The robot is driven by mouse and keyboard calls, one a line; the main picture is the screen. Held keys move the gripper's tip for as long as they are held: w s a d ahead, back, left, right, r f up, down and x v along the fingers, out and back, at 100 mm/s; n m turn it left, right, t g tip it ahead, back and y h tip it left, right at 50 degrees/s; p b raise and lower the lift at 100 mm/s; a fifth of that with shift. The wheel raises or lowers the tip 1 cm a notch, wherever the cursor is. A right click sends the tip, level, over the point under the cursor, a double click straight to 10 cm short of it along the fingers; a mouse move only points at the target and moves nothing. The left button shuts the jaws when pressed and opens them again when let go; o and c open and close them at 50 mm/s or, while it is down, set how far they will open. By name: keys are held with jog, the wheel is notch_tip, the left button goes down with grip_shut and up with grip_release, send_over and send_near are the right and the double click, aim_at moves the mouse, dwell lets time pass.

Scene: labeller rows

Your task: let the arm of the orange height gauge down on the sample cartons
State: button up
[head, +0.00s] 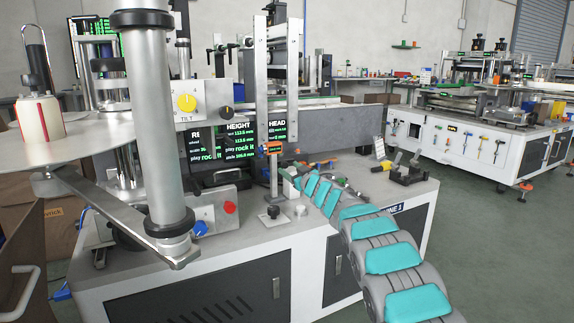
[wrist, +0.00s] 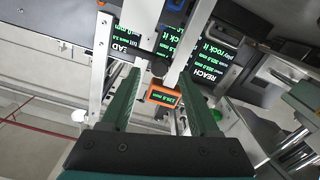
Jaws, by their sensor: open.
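The orange height gauge (head: 272,148) stands on the white bench in the head view, its orange display head high on a grey upright post. In the wrist view the orange head (wrist: 161,96) shows a green readout, too small to read surely. My gripper (wrist: 162,80) is open, with one dark green finger on each side of the orange head. I see gaps beside the head, and no clear contact. In the head view my teal and grey arm reaches up from the lower right, its end beside the gauge. I cannot make out the sample cartons surely.
A black knob (head: 272,211) on a square plate stands in front of the gauge post. A thick grey column (head: 160,130) and a round plate with a white roll (head: 40,119) fill the left. Dark screens (head: 240,137) stand behind. Open floor lies right of the bench.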

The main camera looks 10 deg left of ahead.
aim_at(286, 166)
jog(key=shift+w+a+r+p, duration=0.25)
jog(key=shift+w+a+p, duration=0.25)
jog(key=shift+w, duration=0.1)
jog(key=shift+w+a+f+p, duration=0.15)
jog(key=shift+w+a+p, duration=0.2)
jog(key=shift+w+p, duration=0.3)
jog(key=shift+f, duration=0.15)
jog(key=c, duration=0.9)
notch_tip(286, 166, down, 3)
jog(key=shift+r+b, duration=0.1)
jog(key=shift+b, duration=0.6)
jog(key=o, duration=0.9)
jog(key=shift+s, duration=0.1)
